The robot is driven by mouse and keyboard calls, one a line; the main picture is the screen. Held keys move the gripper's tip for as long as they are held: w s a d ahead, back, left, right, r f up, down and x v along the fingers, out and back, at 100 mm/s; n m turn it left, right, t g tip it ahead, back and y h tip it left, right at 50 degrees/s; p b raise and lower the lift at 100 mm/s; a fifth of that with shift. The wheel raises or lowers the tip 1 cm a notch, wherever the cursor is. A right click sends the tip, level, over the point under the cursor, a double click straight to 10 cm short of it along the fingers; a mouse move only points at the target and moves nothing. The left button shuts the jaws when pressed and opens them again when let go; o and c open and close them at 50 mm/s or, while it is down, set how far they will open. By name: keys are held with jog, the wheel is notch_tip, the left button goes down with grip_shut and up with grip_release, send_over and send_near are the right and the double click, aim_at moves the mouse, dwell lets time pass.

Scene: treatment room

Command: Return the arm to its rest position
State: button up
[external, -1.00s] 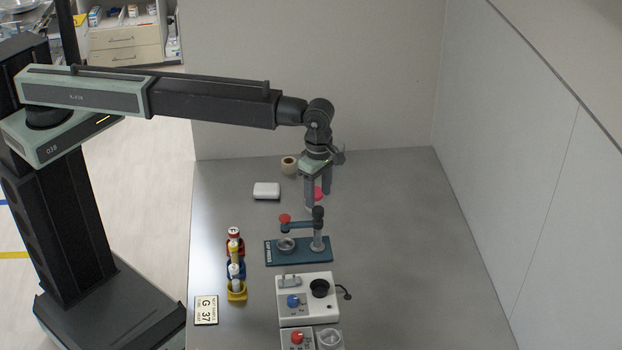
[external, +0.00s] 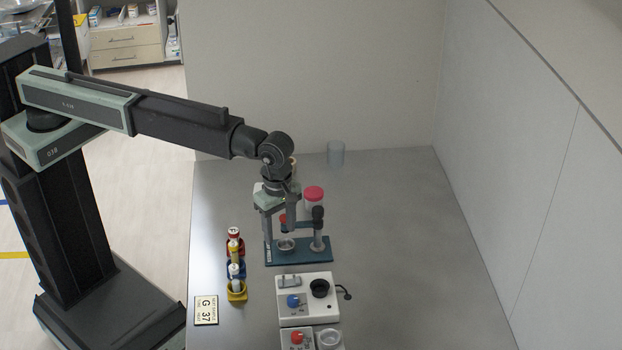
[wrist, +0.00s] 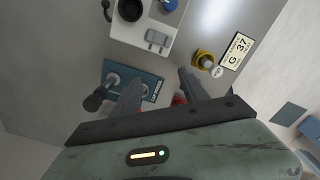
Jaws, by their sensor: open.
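My arm reaches out over the grey table (external: 400,240) from its column at the left. My gripper (external: 279,226) points down with its fingers apart, and nothing shows between them. In the external view it overlaps the dark teal stand (external: 292,255); the exact height above it is hard to judge. In the wrist view the two fingers of my gripper (wrist: 158,90) are spread, with the teal stand (wrist: 146,80) partly behind the left one.
A jar with a pink-red lid (external: 313,194) stands just right of my gripper. Coloured tube holders (external: 236,270), a G 37 sign (external: 206,310) and a white device (external: 322,284) are in front. The table's right side is clear.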

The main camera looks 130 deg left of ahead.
jog(key=s+d+f+m, duration=0.1)
jog(key=s+d, duration=0.1)
jog(key=d, duration=0.1)
jog(key=s+d+f+m+b, duration=0.1)
jog(key=s+d+m, duration=0.1)
jog(key=d, duration=0.1)
jog(key=s+d+m+b, duration=0.1)
jog(key=s+d+m, duration=0.1)
jog(key=s+d, duration=0.1)
jog(key=shift+s+d+f, duration=0.1)
jog(key=shift+d+f, duration=0.3)
jog(key=shift+d, duration=0.2)
jog(key=s+d+f+m+b, duration=0.1)
jog(key=s+d+m, duration=0.3)
jog(key=s+m, duration=0.4)
jog(key=s+d+m, duration=0.4)
jog(key=s+m, duration=0.5)
jog(key=m, duration=1.1)
jog(key=shift+d+f+m+b, duration=0.3)
jog(key=shift+d+f+b, duration=0.05)
jog(key=shift+d, duration=0.05)
